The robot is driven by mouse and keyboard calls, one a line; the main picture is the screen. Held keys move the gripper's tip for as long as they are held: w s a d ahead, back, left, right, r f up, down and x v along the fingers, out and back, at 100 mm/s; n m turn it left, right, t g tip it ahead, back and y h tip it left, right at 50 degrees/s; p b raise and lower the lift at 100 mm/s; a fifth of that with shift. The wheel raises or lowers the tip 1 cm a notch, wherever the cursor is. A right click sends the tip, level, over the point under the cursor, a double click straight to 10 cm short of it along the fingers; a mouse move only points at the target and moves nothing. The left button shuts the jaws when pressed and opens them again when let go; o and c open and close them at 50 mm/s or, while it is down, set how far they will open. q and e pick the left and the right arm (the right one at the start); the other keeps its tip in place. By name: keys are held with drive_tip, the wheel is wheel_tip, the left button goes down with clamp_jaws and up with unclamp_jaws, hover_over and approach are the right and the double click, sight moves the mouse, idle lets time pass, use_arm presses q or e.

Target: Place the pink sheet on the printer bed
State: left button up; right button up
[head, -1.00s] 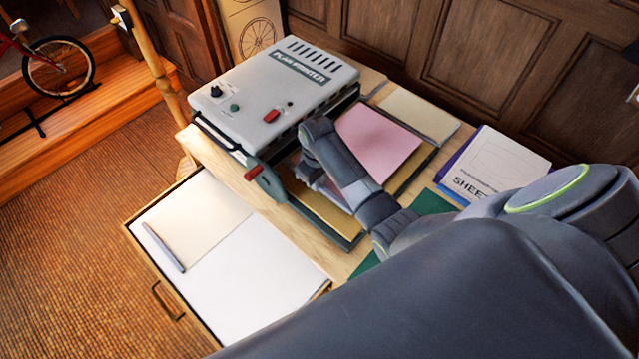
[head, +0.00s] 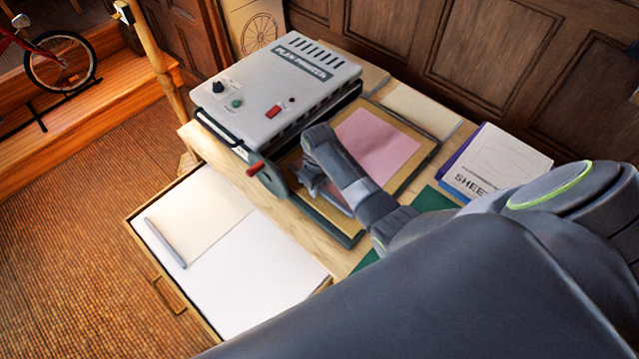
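The pink sheet (head: 382,142) lies on the tan printer bed (head: 424,152) inside its dark frame, with a tan margin showing at its far and right sides. The sheet looks flat on the bed. Its near left part is hidden by my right arm. My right gripper (head: 318,184) is over the left part of the bed, at the sheet's hidden side, beside the grey plan printer (head: 276,90). Its fingertips are mostly covered by its own wrist, so I cannot tell whether they still hold the sheet. My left gripper is not in view.
A red-handled lever (head: 256,168) stands at the printer's front corner. An open drawer (head: 250,280) holds pale paper and a grey rod (head: 166,242). A white booklet (head: 498,160), a cream pad (head: 420,110) and a green mat (head: 432,200) lie around the bed.

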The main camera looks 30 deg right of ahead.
drive_tip(key=shift+r, duration=0.1)
wheel_tip(320, 180, up, 12)
drive_tip(key=shift+b, duration=0.3)
idle(0.3)
idle(0.4)
